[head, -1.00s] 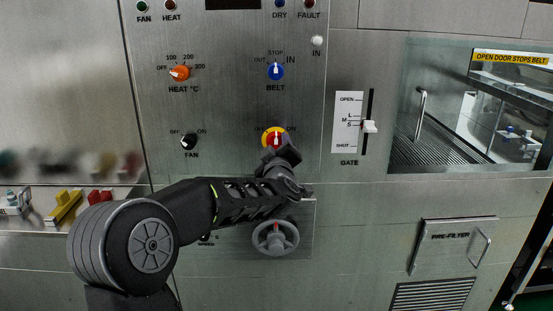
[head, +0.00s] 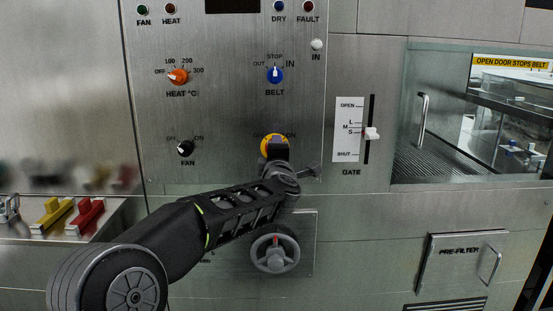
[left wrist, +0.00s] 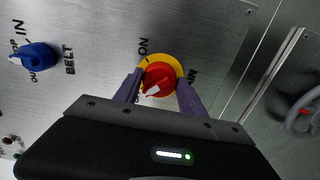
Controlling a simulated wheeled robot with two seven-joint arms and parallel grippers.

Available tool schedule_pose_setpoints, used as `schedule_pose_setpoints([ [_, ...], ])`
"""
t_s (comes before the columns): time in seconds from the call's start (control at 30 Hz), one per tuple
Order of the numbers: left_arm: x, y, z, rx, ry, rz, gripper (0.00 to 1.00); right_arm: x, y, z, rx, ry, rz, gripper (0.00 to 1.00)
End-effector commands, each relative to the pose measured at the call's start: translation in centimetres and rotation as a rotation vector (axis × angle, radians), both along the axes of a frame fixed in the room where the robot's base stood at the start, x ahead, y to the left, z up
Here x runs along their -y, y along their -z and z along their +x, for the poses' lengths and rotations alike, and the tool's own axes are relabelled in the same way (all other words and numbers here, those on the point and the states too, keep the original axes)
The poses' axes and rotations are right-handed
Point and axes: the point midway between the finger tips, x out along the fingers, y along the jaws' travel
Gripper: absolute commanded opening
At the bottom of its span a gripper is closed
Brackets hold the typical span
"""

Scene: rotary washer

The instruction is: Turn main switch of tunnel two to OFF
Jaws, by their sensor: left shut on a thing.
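The main switch is a red knob (left wrist: 160,76) with a white pointer on a yellow disc (left wrist: 149,61). In the left wrist view the pointer aims to the lower left, away from the ON label (left wrist: 143,46); the label on that side is mostly covered by a finger. My left gripper (left wrist: 160,78) has one finger on each side of the knob and is shut on it. My right gripper is not in view.
The blue belt knob (head: 275,75) is above, the black fan knob (head: 185,148) to the left and the orange heat knob (head: 178,77) upper left. A grey handwheel (head: 275,254) sticks out just below my left wrist. The gate lever (head: 372,134) is to the right.

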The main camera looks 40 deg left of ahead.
Motion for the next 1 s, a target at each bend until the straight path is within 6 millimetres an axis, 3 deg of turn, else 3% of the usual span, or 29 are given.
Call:
schedule_pose_setpoints([
  [0.57,-0.07,-0.01,-0.03,0.026,-0.002,-0.034,0.07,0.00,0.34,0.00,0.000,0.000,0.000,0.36],
  [0.6,-0.07,-0.01,-0.03,0.025,-0.002,-0.035,0.51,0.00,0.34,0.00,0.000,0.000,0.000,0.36],
  [0.8,-0.05,0.00,-0.01,0.025,-0.001,-0.033,0.67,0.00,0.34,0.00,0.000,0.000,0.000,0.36],
  [1.0,-0.04,0.00,0.00,0.024,-0.001,-0.032,0.68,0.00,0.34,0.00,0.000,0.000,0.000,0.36],
])
